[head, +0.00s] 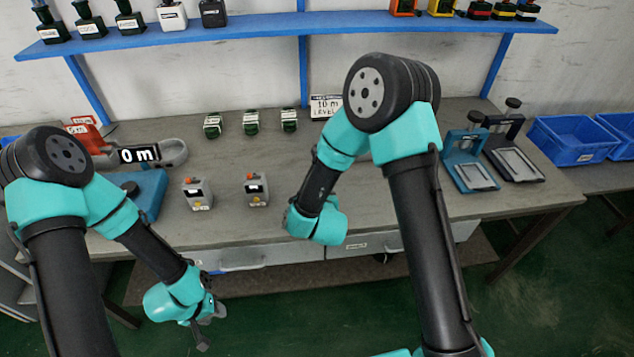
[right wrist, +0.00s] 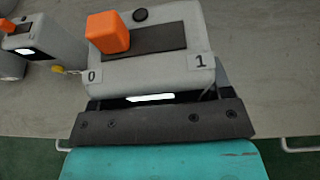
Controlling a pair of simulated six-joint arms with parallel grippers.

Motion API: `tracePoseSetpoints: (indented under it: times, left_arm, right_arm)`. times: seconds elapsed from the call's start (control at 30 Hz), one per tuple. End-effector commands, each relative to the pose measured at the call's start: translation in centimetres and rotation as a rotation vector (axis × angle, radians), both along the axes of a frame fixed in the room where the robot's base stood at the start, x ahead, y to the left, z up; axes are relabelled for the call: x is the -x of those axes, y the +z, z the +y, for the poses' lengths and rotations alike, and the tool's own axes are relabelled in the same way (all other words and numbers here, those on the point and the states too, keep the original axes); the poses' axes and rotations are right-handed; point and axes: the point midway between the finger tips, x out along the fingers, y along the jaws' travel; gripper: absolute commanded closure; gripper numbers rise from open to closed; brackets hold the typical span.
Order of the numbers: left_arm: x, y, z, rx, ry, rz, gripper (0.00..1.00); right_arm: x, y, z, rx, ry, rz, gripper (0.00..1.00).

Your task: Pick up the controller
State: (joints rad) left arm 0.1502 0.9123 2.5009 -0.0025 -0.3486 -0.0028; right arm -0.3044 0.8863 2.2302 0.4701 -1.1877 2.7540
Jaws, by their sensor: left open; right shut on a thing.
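A grey controller (right wrist: 150,62) with an orange button and labels 0 and 1 fills the right wrist view. My right gripper (right wrist: 155,98) is shut on its near side. In the head view, my right arm hides this controller and the fingertips. Two similar grey controllers, a left one (head: 198,194) and a middle one (head: 257,189), stand upright on the bench, left of my right wrist. The middle one seems to show at the left of the right wrist view (right wrist: 35,38). My left gripper (head: 211,328) is open and empty, in front of the bench.
The grey bench (head: 360,225) holds a blue-based device (head: 148,190) at left, several green-and-white blocks (head: 250,122) at back, and two clamp-like fixtures (head: 470,165) at right. Blue bins (head: 570,142) stand farther right. A blue shelf (head: 270,27) crosses above.

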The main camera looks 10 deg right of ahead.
Motion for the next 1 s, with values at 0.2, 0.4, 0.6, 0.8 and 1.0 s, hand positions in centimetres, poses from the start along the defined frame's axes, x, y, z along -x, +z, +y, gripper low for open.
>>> tracePoseSetpoints:
  times: [0.2,0.4,0.6,0.8,1.0]
  left_arm:
    - [0.0,0.0,0.0,0.0,0.0,0.0,0.57]
    - [0.0,0.0,0.0,0.0,0.0,0.0,0.57]
    - [0.0,0.0,0.0,0.0,0.0,0.0,0.57]
    - [0.0,0.0,0.0,0.0,0.0,0.0,0.57]
    - [0.0,0.0,0.0,0.0,0.0,0.0,0.57]
  right_arm:
    - [4.4,0.4,1.0,0.001,0.004,0.001,0.55]
    - [6.2,0.6,1.3,0.0,0.001,0.0,0.55]
    - [6.5,0.6,1.3,0.0,-0.001,-0.002,0.55]
    - [6.4,0.6,1.3,-0.001,-0.001,-0.001,0.55]
    - [6.4,0.6,1.3,-0.001,-0.001,-0.001,0.36]
